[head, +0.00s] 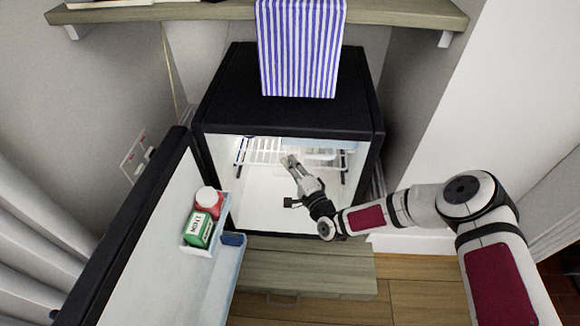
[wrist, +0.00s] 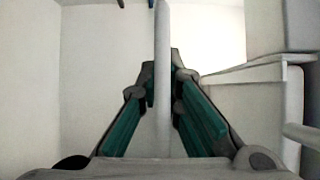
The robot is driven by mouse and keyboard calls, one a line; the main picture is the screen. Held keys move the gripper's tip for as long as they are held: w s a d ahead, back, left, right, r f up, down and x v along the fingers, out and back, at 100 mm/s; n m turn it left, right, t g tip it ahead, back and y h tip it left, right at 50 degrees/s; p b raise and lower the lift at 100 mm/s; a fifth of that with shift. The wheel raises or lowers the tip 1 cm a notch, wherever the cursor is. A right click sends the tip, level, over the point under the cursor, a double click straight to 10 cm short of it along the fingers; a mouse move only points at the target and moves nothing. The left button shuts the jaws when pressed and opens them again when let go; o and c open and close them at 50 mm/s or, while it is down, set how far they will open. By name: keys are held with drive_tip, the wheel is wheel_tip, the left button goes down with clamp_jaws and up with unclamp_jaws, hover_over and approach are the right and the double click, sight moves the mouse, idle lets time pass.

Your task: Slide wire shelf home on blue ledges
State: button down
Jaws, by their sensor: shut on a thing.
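The white wire shelf (head: 262,156) is inside the open black mini fridge (head: 285,115), in its upper part below the roof. My gripper (head: 290,163) reaches in through the front opening to the shelf's front edge. In the wrist view my gripper (wrist: 163,85) is shut on a white bar of the wire shelf (wrist: 163,120), which runs between the two green-padded fingers. Small dark and blue bits show at the top of the wrist view. The blue ledges are too small and partly hidden, so I cannot tell whether the shelf rests on them.
The fridge door (head: 140,235) stands open at the left, with a green box (head: 198,228) and a red, white-capped bottle (head: 208,202) in its rack. The fridge floor is clear.

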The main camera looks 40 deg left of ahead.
drive_tip(key=shift+f, duration=0.1)
idle(0.3)
drive_tip(key=c, duration=1.7)
unclamp_jaws()
drive_tip(key=shift+s+d+p, duration=0.7)
drive_tip(key=shift+s+d, duration=0.75)
drive_tip(key=shift+s, duration=0.3)
drive_tip(key=shift+s+d+p, duration=0.7)
drive_tip(key=shift+s+d, duration=0.75)
drive_tip(key=shift+s, duration=0.25)
